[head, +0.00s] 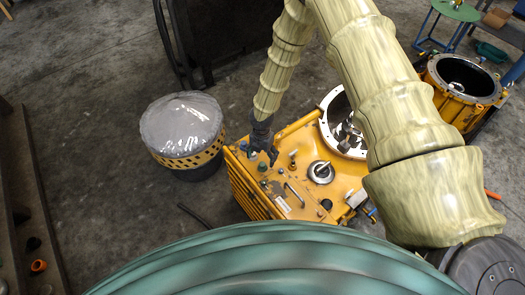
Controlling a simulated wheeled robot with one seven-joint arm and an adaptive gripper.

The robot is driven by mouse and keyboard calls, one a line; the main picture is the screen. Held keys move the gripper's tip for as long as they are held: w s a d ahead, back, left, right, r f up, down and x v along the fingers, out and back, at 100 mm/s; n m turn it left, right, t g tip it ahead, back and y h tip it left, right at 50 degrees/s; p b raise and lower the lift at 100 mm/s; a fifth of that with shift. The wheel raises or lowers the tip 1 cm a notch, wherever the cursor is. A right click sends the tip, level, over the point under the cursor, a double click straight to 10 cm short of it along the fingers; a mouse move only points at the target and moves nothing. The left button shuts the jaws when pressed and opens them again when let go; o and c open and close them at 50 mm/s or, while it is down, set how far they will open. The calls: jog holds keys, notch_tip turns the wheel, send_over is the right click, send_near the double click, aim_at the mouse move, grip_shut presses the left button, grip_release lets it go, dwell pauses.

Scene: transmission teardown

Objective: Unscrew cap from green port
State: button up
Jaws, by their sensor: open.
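The yellow transmission housing (282,205) stands on the floor in the middle of the head view. Small ports and caps sit on its top face. A small green fitting (262,168) shows just below my gripper's tips, near the housing's back left corner; whether it is the cap or the port is too small to tell. A bluish fitting (243,146) sits to its left. My gripper (263,157) points down over this corner with its dark fingers spread and nothing visible between them. Whether a finger touches a fitting cannot be told.
A brass fitting (292,156), a round metal flange (321,172) and a metal handle (294,195) stand on the housing, right of my gripper. A plastic-covered drum (182,125) is at left. Another yellow housing (462,80) is at back right. Bare floor (90,100) lies left.

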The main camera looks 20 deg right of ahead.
aim_at(262, 164)
jog(key=m, duration=0.2)
jog(key=r+m+b, duration=0.1)
jog(key=m, duration=0.4)
jog(key=shift+a+r+m, duration=0.1)
jog(key=shift+r+m, duration=0.15)
jog(key=shift+m, duration=0.05)
jog(key=m, duration=0.2)
jog(key=r+m+b, duration=0.1)
jog(key=m, duration=0.1)
jog(key=shift+w+d+f+m+b, duration=0.1)
jog(key=shift+f+m+b, duration=0.85)
jog(key=shift+f+b, duration=0.5)
jog(key=shift+w+d+f+m+b, duration=0.15)
jog(key=shift+f+m+b, duration=0.85)
jog(key=shift+f, duration=0.7)
jog(key=shift+w+d+f+m+b, duration=0.1)
jog(key=shift+f+m+b, duration=0.85)
jog(key=shift+f+b, duration=0.5)
jog(key=shift+f, duration=0.1)
